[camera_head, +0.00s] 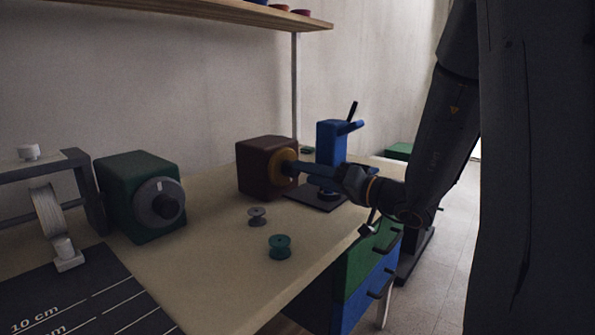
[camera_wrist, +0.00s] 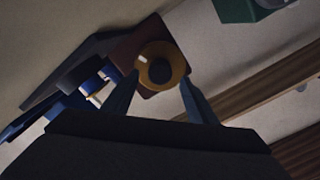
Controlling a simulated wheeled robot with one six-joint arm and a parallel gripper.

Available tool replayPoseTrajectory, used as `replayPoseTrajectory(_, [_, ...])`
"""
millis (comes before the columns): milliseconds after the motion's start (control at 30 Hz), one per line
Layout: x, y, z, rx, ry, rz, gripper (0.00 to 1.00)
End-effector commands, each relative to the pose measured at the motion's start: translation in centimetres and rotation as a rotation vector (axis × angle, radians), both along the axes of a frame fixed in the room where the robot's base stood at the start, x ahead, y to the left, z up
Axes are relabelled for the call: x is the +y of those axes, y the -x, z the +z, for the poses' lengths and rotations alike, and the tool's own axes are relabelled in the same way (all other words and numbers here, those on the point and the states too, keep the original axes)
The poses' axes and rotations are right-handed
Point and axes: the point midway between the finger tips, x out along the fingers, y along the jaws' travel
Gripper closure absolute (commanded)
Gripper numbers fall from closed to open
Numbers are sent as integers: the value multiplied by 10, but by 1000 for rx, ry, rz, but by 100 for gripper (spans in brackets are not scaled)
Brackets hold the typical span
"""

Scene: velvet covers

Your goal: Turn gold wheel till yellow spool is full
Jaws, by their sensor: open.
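The gold wheel (camera_head: 281,168) sits on the right face of a dark red-brown box (camera_head: 257,168) on the table. In the wrist view the gold wheel (camera_wrist: 177,57) has a dark hub and a pale mark at its upper left. My gripper (camera_head: 297,168) reaches in from the right, at the wheel's front. In the wrist view my gripper (camera_wrist: 160,82) is open, with one finger on either side of the wheel's lower part; whether they touch it I cannot tell. I cannot make out a yellow spool; a small pale piece shows beside blue parts in the wrist view.
A blue press-like device (camera_head: 331,143) stands just behind my gripper. A green box with a grey wheel (camera_head: 158,201) stands left. A grey spool (camera_head: 257,216) and a teal spool (camera_head: 280,247) stand on the table (camera_head: 205,262). A shelf (camera_head: 200,12) hangs above.

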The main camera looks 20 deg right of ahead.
Motion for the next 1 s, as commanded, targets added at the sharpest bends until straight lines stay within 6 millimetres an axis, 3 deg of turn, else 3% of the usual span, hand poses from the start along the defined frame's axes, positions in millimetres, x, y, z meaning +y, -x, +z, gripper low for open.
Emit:
replayPoseTrajectory(300, [23, -31, 0, 1, -1, 0, 47])
replayPoseTrajectory(633, [25, -35, 0, 1, 0, -2, 47])
replayPoseTrajectory(667, [25, -35, 0, 1, 0, -2, 49])
replayPoseTrajectory(900, [25, -35, 0, 1, 0, -2, 88])
replayPoseTrajectory(1000, [25, -35, 0, 2, -2, -1, 88])
